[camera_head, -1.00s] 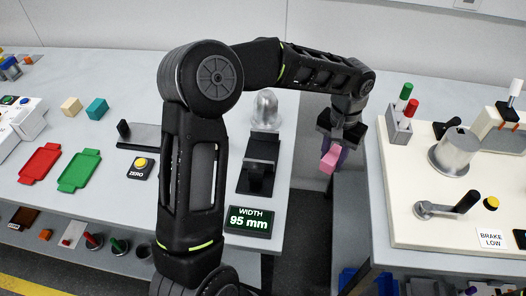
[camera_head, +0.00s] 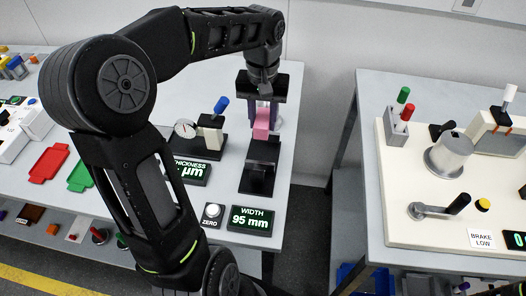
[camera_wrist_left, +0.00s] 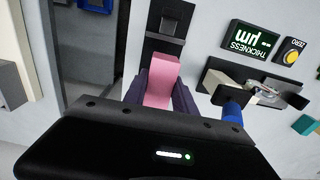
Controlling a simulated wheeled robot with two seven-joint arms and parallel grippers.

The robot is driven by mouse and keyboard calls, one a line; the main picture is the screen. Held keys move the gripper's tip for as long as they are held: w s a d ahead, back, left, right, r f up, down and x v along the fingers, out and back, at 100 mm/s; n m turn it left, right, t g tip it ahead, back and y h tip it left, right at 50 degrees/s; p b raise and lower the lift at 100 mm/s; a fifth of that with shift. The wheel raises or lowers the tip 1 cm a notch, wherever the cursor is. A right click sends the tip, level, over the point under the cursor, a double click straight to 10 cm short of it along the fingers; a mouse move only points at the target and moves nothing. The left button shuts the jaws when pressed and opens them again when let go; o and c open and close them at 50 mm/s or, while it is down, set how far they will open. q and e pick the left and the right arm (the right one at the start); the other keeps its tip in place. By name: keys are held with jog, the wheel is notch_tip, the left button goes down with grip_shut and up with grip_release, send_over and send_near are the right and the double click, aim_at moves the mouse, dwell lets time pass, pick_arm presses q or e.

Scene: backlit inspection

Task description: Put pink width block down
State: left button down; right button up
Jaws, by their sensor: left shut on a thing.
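The pink width block (camera_head: 262,124) is between the fingers of my left gripper (camera_head: 262,112), which is shut on it. In the head view it is above the far end of the black width gauge (camera_head: 260,165) on the left table. In the left wrist view the pink block (camera_wrist_left: 160,82) stands between the purple fingers (camera_wrist_left: 160,98), with the black gauge (camera_wrist_left: 172,22) just beyond it. I cannot tell whether the block touches the gauge. The width display (camera_head: 250,218) reads 95 mm. My right gripper is not in view.
A thickness gauge with a dial (camera_head: 186,129) and a blue-handled part (camera_head: 221,106) stands left of the gripper. Red (camera_head: 48,163) and green trays lie further left. A gap separates this table from the right bench with a metal cylinder (camera_head: 450,152).

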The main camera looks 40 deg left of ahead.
pick_arm(q)
jog(key=shift+f, duration=0.1)
send_over(263, 155)
jog(key=shift+f+p, duration=0.3)
jog(key=shift+f, duration=2.8)
jog(key=shift+w+f, duration=0.1)
jog(key=shift+f, duration=1.75)
jog(key=shift+f, duration=0.1)
jog(key=c, duration=1)
grip_release()
notch_tip(263, 155, up, 12)
jog(key=shift+r, duration=0.15)
